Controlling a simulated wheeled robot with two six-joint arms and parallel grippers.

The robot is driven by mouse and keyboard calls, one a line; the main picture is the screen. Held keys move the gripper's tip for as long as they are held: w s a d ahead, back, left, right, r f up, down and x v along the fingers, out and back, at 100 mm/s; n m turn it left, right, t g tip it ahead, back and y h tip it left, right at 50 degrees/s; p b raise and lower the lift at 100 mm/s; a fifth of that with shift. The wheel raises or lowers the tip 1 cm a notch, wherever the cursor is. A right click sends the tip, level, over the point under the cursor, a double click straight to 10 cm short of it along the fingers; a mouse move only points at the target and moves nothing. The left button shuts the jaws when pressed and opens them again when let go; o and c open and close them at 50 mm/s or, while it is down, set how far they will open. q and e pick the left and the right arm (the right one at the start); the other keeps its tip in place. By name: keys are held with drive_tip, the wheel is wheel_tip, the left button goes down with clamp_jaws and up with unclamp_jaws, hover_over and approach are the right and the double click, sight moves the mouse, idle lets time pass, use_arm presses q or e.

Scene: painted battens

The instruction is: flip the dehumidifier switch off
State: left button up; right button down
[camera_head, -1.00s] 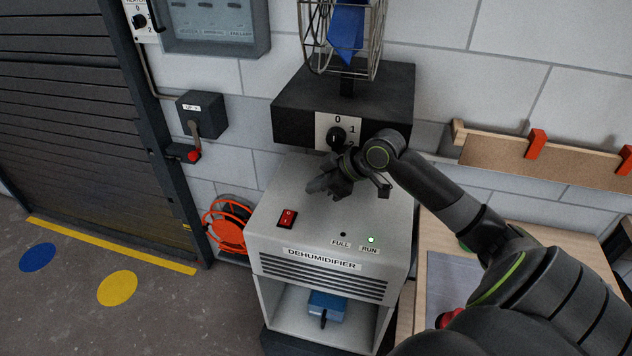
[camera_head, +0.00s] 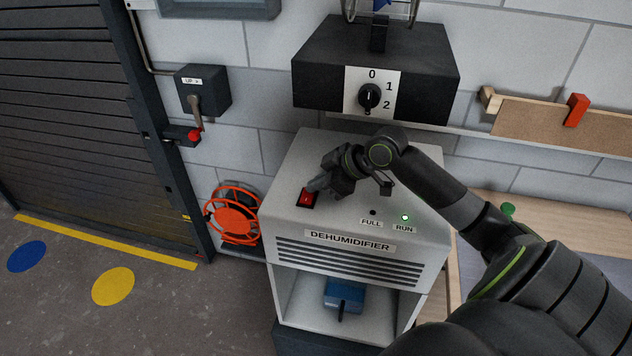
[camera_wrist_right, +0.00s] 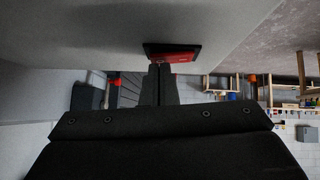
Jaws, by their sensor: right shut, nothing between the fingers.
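The dehumidifier (camera_head: 345,262) is a pale grey box with a labelled front and a vent grille. Its red rocker switch (camera_head: 307,199) sits on the top face near the left front edge. The RUN light (camera_head: 405,217) glows green; the FULL light (camera_head: 373,212) is dark. My right gripper (camera_head: 313,187) is shut and empty, its fingertips at the back edge of the switch. In the right wrist view the shut fingertips (camera_wrist_right: 160,68) are right by the red switch (camera_wrist_right: 175,54); I cannot tell whether they touch it. My left gripper is not in view.
A black fan base with a rotary knob (camera_head: 369,96) stands behind the dehumidifier. A wall box with a lever (camera_head: 203,90) and an orange reel (camera_head: 234,214) are to the left. A wooden bench (camera_head: 545,222) is at right. A blue object (camera_head: 344,294) sits in the lower opening.

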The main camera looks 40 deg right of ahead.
drive_tip(key=shift+w+a, duration=0.15)
drive_tip(key=shift+a, duration=0.05)
drive_tip(key=shift+d+f, duration=0.2)
drive_tip(key=shift+f, duration=0.1)
drive_tip(key=shift+a+r, duration=0.1)
drive_tip(key=shift+a, duration=0.05)
drive_tip(key=shift+s+a+p, duration=0.3)
drive_tip(key=shift+s+p, duration=0.15)
drive_tip(key=shift+p, duration=0.1)
drive_tip(key=shift+s+a+r, duration=0.1)
drive_tip(key=shift+s+a, duration=0.05)
drive_tip(key=shift+a, duration=0.15)
